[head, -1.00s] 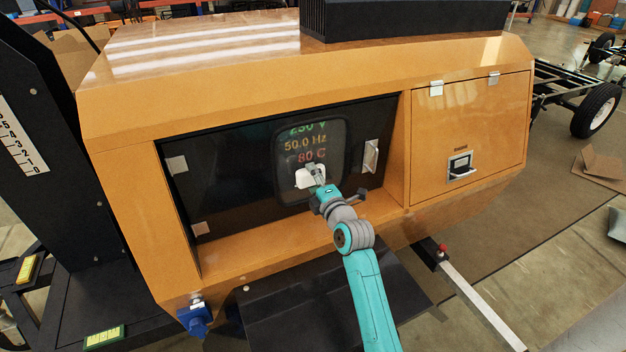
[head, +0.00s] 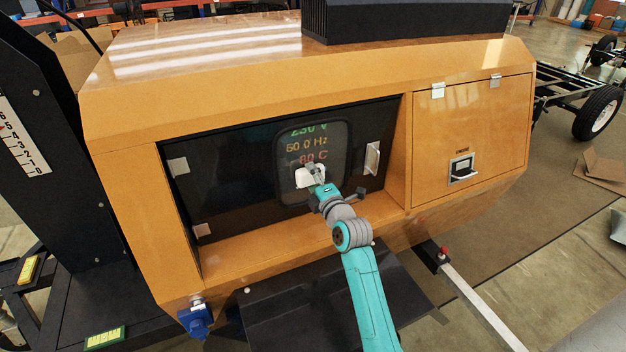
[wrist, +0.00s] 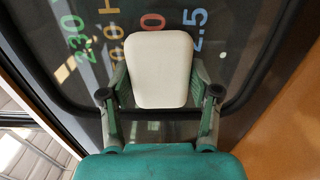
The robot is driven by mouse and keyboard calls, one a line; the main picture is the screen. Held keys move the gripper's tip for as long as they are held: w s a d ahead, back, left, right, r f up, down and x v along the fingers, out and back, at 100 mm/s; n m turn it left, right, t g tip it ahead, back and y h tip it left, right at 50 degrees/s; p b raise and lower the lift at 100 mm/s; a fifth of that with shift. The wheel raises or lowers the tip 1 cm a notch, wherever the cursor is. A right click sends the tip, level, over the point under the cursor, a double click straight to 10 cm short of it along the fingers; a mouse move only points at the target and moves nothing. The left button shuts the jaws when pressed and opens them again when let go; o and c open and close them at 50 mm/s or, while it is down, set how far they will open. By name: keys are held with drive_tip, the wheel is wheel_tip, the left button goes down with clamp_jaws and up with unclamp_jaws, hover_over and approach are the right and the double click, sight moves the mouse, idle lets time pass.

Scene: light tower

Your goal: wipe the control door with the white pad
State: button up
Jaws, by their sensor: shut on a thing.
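The control door (head: 230,155) is a black panel set into the orange housing. It has a rounded window (head: 335,152) with lit readings, green at the top and orange and red below. My gripper (head: 316,176) is in front of the lower part of this window. It is shut on the white pad (head: 306,178). In the wrist view the white pad (wrist: 160,69) sits between the two fingers, close over the window, and covers part of the coloured readings. I cannot tell whether the pad touches the glass.
The orange housing (head: 200,110) frames the recessed door, with a ledge below it. A closed orange side hatch (head: 470,130) with a latch (head: 461,168) is to the right. A silver handle (head: 372,158) stands out near the door's right edge. A black mast (head: 60,150) stands at the left.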

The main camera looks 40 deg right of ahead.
sight(325, 175)
drive_tip(key=shift+w+d, duration=0.1)
drive_tip(key=shift+w, duration=0.25)
drive_tip(key=shift+s+d, duration=0.35)
drive_tip(key=shift+d, duration=0.6)
drive_tip(key=shift+s+d, duration=0.3)
drive_tip(key=shift+d, duration=0.6)
drive_tip(key=shift+w+d, duration=0.1)
drive_tip(key=shift+w+a, duration=0.25)
drive_tip(key=shift+a, duration=0.4)
drive_tip(key=shift+w+a, duration=0.25)
drive_tip(key=shift+a, duration=0.4)
drive_tip(key=shift+w+a, duration=0.25)
drive_tip(key=shift+a, duration=0.4)
drive_tip(key=shift+c, duration=0.5)
drive_tip(key=v, duration=0.6)
